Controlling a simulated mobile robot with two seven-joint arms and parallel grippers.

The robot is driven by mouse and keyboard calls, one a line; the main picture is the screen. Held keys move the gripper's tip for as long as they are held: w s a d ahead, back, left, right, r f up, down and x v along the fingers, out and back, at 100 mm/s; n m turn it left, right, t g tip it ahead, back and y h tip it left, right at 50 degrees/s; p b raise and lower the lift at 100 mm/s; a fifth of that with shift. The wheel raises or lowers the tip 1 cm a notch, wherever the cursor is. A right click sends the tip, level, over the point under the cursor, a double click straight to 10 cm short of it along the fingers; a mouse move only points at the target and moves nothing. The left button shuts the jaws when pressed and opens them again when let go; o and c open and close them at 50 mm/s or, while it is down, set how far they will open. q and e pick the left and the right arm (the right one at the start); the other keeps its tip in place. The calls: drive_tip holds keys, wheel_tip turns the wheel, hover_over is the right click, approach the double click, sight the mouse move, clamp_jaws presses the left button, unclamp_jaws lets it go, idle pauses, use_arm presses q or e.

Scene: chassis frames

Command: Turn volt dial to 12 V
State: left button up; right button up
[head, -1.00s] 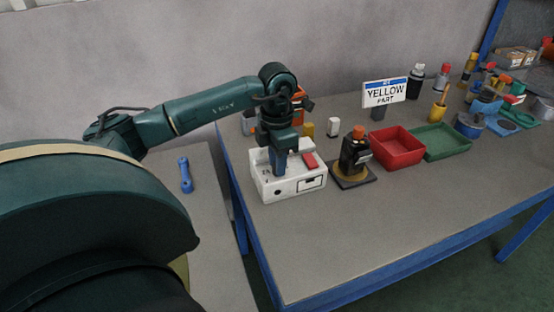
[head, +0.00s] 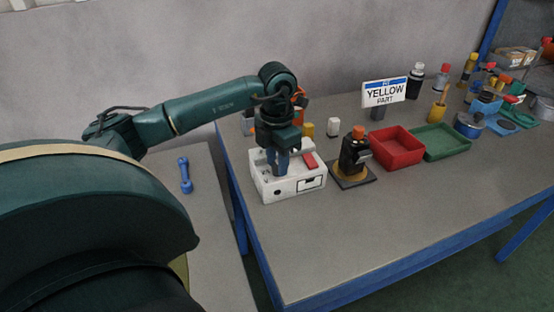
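The white box (head: 293,189) stands near the left end of the bench, with a red block or switch (head: 310,160) on its top and a dark-outlined rectangle and dark round spot on its front. My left gripper (head: 278,173) points straight down over the left part of the box top, with its blue fingers reaching down to that surface. The volt dial itself cannot be made out; the fingers cover that spot. Whether the fingers are closed on it cannot be told. The dial's scale is too small to read. My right gripper is out of view.
A black device with an orange top (head: 355,153) stands on a dark base right of the box. The front of the bench is clear. A blue tool (head: 185,175) lies at left.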

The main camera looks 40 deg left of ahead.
sight(276, 165)
use_arm(q)
drive_tip(key=o, duration=0.3)
drive_tip(key=shift+o, duration=0.2)
wheel_tip(276, 165, up, 13)
drive_tip(key=shift+p, duration=0.35)
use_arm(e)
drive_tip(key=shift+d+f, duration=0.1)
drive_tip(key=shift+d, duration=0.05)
use_arm(q)
drive_tip(key=shift+s, duration=0.1)
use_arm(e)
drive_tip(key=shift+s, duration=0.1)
